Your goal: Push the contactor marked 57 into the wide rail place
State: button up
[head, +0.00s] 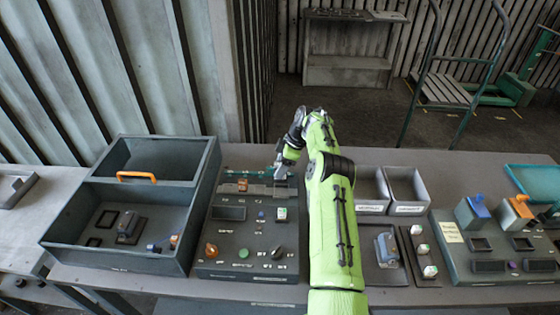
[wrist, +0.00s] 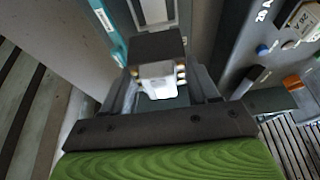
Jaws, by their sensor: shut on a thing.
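My gripper (head: 283,170) is at the top right of the dark control panel (head: 232,255), by its rail area. In the wrist view, my gripper (wrist: 163,82) is shut on a block with a dark top, a pale body and brass-coloured terminals. This looks like the contactor (wrist: 158,77); no number 57 is legible on it. A light slotted piece (wrist: 153,12), perhaps part of the rail, shows just beyond the block. I cannot tell whether the block touches it. The wide place itself is not clearly visible; my gripper and arm cover part of that area in the head view.
An orange-brown part (head: 243,185) sits on the panel's upper left, with knobs and buttons below. A grey bin with an orange handle (head: 136,177) stands to the left. Two small grey bins (head: 408,190) and another panel (head: 500,265) are to the right of my arm.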

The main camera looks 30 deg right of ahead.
jog(key=shift+s+f, duration=0.15)
jog(key=shift+f, duration=0.1)
jog(key=shift+f+b, duration=1.75)
jog(key=shift+f, duration=1.1)
jog(key=shift+r, duration=0.1)
jog(key=shift+f+b, duration=1)
jog(key=shift+f, duration=0.1)
jog(key=o, duration=1.1)
jog(key=shift+c, duration=0.2)
jog(key=shift+r, duration=0.15)
jog(key=p+v, duration=0.5)
jog(key=v, duration=1)
jog(key=shift+d+r, duration=0.15)
jog(key=shift+r, duration=0.1)
